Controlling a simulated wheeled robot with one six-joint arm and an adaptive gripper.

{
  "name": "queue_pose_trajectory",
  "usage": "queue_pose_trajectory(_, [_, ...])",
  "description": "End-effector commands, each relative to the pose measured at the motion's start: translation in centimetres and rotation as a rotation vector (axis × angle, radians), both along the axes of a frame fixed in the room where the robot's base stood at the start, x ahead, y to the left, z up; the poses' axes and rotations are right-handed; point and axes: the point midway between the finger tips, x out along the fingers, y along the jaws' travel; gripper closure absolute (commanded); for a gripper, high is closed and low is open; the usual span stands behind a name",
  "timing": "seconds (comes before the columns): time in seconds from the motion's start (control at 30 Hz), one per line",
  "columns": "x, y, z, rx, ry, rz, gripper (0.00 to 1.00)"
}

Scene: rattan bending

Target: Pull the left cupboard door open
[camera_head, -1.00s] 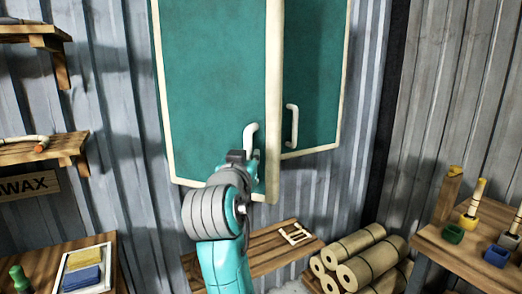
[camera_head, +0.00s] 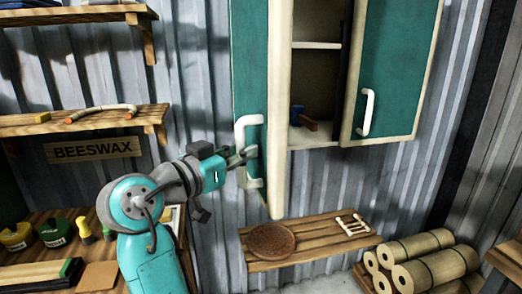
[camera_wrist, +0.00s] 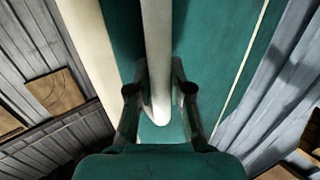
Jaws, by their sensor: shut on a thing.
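The cupboard (camera_head: 285,120) hangs on the corrugated wall. Its left door (camera_head: 249,75) is green with a cream edge and stands swung well out, so shelves show behind it. The right door (camera_head: 400,70) is green with a white handle (camera_head: 368,112). My gripper (camera_head: 246,157) is at the white handle of the left door (camera_head: 247,121), low on the door. In the wrist view, my gripper (camera_wrist: 160,92) has its two fingers on either side of the white handle bar (camera_wrist: 158,60) and is shut on it. The exact contact is dark.
Inside the cupboard is a blue-and-brown item (camera_head: 303,117). Below are a wooden bench (camera_head: 325,238) with a round woven disc (camera_head: 270,241), and rolled bundles (camera_head: 430,260). Shelves and a BEESWAX sign (camera_head: 93,149) are left. The wall right of my gripper is clear.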

Motion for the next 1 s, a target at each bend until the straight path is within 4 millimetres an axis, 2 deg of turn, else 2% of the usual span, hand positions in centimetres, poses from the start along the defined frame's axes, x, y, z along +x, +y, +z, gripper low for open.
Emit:
queue_pose_trajectory(0.2, [-0.07, 0.89, -0.03, 0.0, 0.001, 0.0, 1.0])
queue_pose_trajectory(0.57, [-0.07, 0.94, -0.03, 0.0, 0.001, 0.001, 1.0])
queue_pose_trajectory(0.6, [-0.08, 0.95, -0.03, 0.0, 0.001, 0.001, 0.73])
queue_pose_trajectory(0.67, [-0.07, 0.94, -0.03, 0.0, 0.001, 0.001, 0.58])
queue_pose_trajectory(0.7, [-0.07, 0.94, -0.03, 0.0, 0.001, 0.001, 0.55])
queue_pose_trajectory(1.0, [-0.16, 0.98, -0.01, -0.001, 0.001, 0.0, 0.55])
